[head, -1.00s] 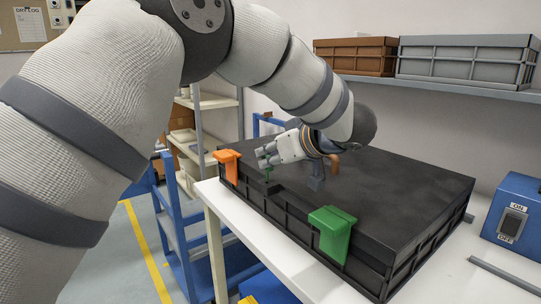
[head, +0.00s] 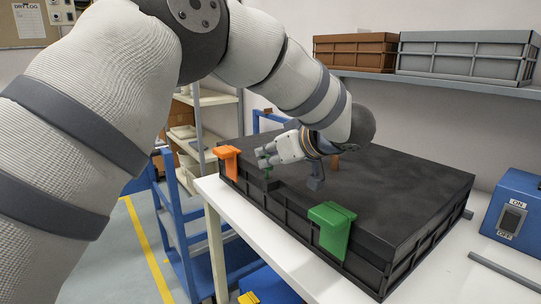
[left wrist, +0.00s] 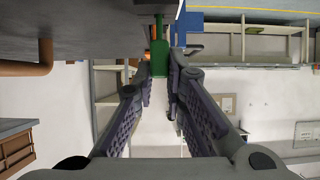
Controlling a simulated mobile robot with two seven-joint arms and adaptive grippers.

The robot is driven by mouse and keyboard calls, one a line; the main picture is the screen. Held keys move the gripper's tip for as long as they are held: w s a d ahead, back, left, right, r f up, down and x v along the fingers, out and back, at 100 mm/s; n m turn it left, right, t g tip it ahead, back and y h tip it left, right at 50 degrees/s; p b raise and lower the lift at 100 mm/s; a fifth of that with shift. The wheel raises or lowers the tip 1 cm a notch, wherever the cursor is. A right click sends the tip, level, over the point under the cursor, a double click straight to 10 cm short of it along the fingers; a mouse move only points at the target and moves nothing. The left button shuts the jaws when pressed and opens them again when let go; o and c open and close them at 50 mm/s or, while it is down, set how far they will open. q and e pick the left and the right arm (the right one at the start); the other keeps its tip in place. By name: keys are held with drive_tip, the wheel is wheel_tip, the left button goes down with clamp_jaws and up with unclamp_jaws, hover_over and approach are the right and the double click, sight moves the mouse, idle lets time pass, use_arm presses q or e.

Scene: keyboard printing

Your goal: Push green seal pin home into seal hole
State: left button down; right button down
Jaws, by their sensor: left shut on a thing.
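The green seal pin (left wrist: 159,58) is between my left gripper's fingertips in the left wrist view, its thin stem pointing toward the dark crate. The pin is roughly upright over the block. The seal hole is hidden, and I cannot tell how deep the stem sits. My right gripper is not in view.
An orange clip (head: 228,160) and a green clip (head: 333,225) sit on the crate's front edge, either side of the block. A blue switch box (head: 515,212) is at right on the white table.

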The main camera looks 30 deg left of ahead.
use_arm(q)
drive_tip(key=shift+f, duration=0.2)
idle(0.7)
drive_tip(key=shift+f, duration=1.05)
drive_tip(key=c, duration=1.6)
unclamp_jaws()
drive_tip(key=shift+o, duration=0.2)
drive_tip(key=shift+r, duration=3.1)
drive_tip(key=shift+d, duration=0.1)
drive_tip(key=v, duration=1.1)
drive_tip(key=shift+d+r, duration=0.2)
drive_tip(key=shift+d, duration=0.1)
